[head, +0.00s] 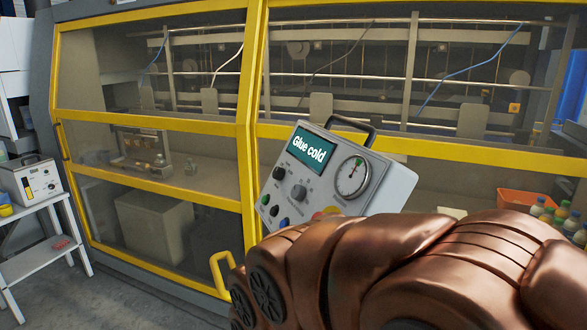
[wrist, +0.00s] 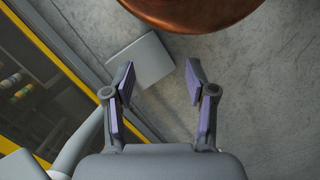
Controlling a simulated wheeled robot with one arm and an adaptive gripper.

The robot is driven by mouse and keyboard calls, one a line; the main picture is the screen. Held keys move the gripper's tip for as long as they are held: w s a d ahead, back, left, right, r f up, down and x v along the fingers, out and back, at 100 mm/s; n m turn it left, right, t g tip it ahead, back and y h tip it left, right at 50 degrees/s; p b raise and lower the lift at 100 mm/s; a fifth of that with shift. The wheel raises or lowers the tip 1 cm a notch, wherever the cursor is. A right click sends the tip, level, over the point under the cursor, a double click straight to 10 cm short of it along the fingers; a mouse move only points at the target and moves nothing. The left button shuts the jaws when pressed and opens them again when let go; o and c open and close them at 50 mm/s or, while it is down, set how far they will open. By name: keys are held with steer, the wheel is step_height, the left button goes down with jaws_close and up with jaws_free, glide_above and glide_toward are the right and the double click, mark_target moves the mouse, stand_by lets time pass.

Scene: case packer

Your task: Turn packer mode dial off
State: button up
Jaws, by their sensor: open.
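A light grey control box (head: 385,186) with a handle on top stands in front of the yellow-framed machine. Its screen (head: 309,151) reads "Glue cold", and a round gauge (head: 352,176) sits to the right. Below the screen are a dark knob (head: 279,173) and a second knob (head: 299,193), plus several coloured buttons. The knob labels are too small to read, so I cannot tell which is the mode dial. My arm covers the box's lower right. My gripper (wrist: 160,68) is open and empty above the floor in the wrist view; the head view does not show it.
The yellow-framed enclosure (head: 250,90) fills the back, with a yellow handle (head: 221,270) low in front. An orange bin (head: 522,202) and several bottles (head: 560,212) stand at right. Another boxed device (head: 38,180) is on a white table (head: 35,204) at left. Grey floor lies front left.

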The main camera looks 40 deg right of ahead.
steer(key=shift+o, duration=0.3)
steer(key=w+d+r+t+h+b, duration=0.1)
steer(key=w+d+b, duration=0.1)
steer(key=w, duration=0.6)
steer(key=w+d+r+n+t+h+b, duration=0.1)
steer(key=w+d+r+h+b, duration=0.1)
steer(key=w+d, duration=0.3)
steer(key=w, duration=0.4)
steer(key=shift+r+h, duration=0.3)
steer(key=m+t+h+b, duration=0.2)
steer(key=m+h+b, duration=0.6)
steer(key=h+b, duration=0.25)
glide_toward(276, 173)
steer(key=d, duration=0.1)
steer(key=shift+p+x, duration=1)
steer(key=shift+x, duration=2.8)
steer(key=shift+w+f, duration=0.1)
steer(key=shift+f, duration=0.05)
steer(key=shift+c, duration=0.2)
steer(key=c, duration=1.1)
